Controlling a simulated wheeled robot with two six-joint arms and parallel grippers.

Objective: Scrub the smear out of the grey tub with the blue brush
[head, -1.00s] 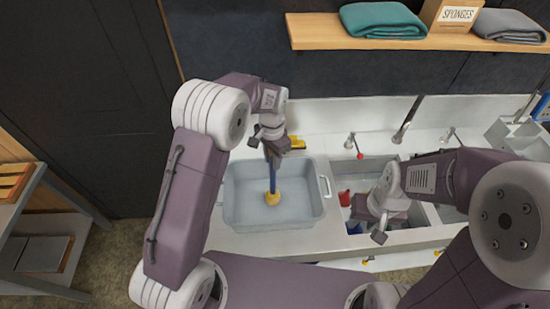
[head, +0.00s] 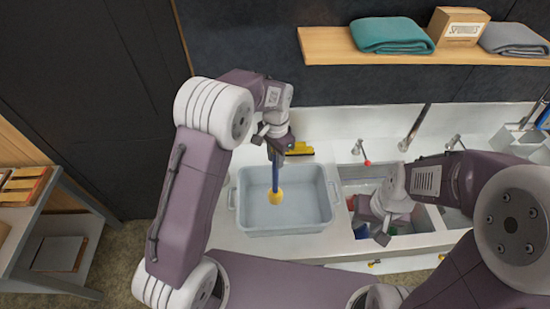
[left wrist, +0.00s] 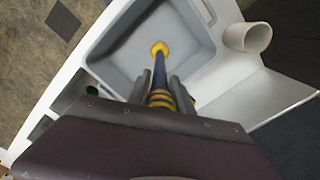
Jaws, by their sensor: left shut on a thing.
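The grey tub (head: 250,228) stands on the counter in the head view, left of the sink. It fills the upper middle of the left wrist view (left wrist: 112,75). My left gripper (head: 277,148) is shut on the blue brush (head: 275,176), above the tub. The brush hangs nearly upright, its yellow head (left wrist: 159,48) inside the tub's outline. I cannot tell whether the head touches the floor. No smear stands out on the visible tub floor. My right gripper (head: 378,228) is over the sink; its finger gap is unclear and I see nothing held.
The sink (head: 420,222) right of the tub holds small coloured things. A red-tipped tap (head: 362,152) stands behind it. A yellow and black item (head: 300,149) lies behind the tub. A shelf (head: 330,46) with towels and a box hangs above. A rack (head: 45,230) stands left.

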